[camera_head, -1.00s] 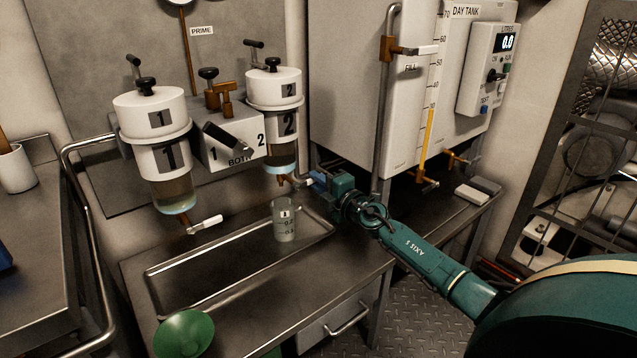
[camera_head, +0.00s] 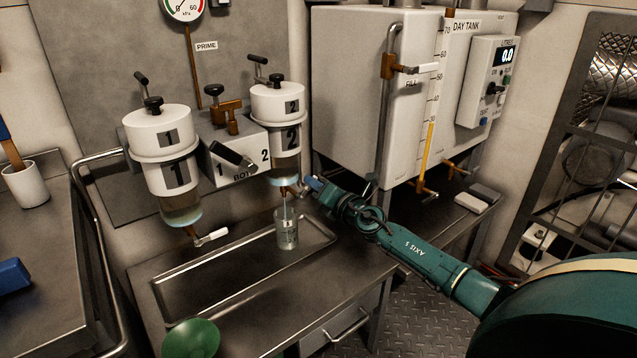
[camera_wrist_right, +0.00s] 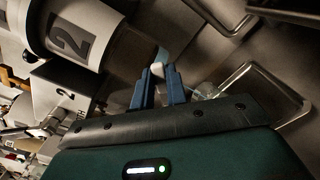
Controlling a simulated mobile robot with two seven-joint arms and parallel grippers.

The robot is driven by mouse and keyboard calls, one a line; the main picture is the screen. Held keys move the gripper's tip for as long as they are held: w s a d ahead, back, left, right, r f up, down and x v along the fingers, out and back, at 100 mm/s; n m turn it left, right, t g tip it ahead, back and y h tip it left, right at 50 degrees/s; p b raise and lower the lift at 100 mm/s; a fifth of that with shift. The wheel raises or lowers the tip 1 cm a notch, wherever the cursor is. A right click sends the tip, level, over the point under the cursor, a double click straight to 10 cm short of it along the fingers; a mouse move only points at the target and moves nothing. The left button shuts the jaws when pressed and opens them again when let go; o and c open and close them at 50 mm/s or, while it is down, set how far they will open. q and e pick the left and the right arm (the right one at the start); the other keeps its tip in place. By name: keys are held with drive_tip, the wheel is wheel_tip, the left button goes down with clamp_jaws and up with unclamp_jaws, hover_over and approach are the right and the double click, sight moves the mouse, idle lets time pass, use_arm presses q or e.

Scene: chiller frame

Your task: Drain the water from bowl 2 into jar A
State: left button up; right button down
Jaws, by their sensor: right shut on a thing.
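Bowl 2 (camera_head: 284,179) is the clear bowl under the right white filter housing marked 2, with a little liquid in it. Its drain valve is below, largely hidden by my gripper. My right gripper (camera_head: 307,186) is at this drain. In the right wrist view its blue fingers (camera_wrist_right: 158,78) are shut on the white drain lever (camera_wrist_right: 158,70). Jar A (camera_head: 287,236), a clear graduated jar, stands upright in the tray under the drain. Its label is too small to read surely. A thin pale stream (camera_head: 285,207) runs from the drain to the jar. My left gripper is not in view.
Bowl 1 (camera_head: 181,213) hangs at left with its own white-handled drain lever (camera_head: 211,237). The steel tray (camera_head: 205,275) is otherwise bare. A green funnel-like bowl (camera_head: 190,338) is at the front. The day tank (camera_head: 355,95) stands behind my right arm.

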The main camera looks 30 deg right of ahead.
drive_tip(key=n+p, duration=0.1)
drive_tip(key=n, duration=0.1)
drive_tip(key=a+r+n, duration=0.1)
drive_tip(key=shift+a+r+n+p, duration=0.15)
drive_tip(key=shift+n+p, duration=0.2)
drive_tip(key=shift+n, duration=0.05)
drive_tip(key=a+n+p, duration=0.1)
drive_tip(key=n, duration=0.2)
drive_tip(key=shift+s+a+r, duration=0.1)
drive_tip(key=shift+a+r, duration=0.05)
drive_tip(key=shift+a, duration=0.05)
drive_tip(key=shift+a+n+p, duration=0.25)
drive_tip(key=shift+n+p, duration=0.1)
drive_tip(key=shift+n, duration=0.3)
drive_tip(key=shift+a+n+p, duration=0.25)
drive_tip(key=shift+n+p, duration=0.1)
drive_tip(key=shift+n, duration=0.3)
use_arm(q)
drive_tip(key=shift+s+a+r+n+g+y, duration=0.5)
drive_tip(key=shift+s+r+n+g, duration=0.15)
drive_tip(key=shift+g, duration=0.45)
use_arm(e)
drive_tip(key=shift+a+n, duration=0.2)
drive_tip(key=shift+n, duration=0.1)
drive_tip(key=c, duration=1.5)
unclamp_jaws()
drive_tip(key=shift+o, duration=0.5)
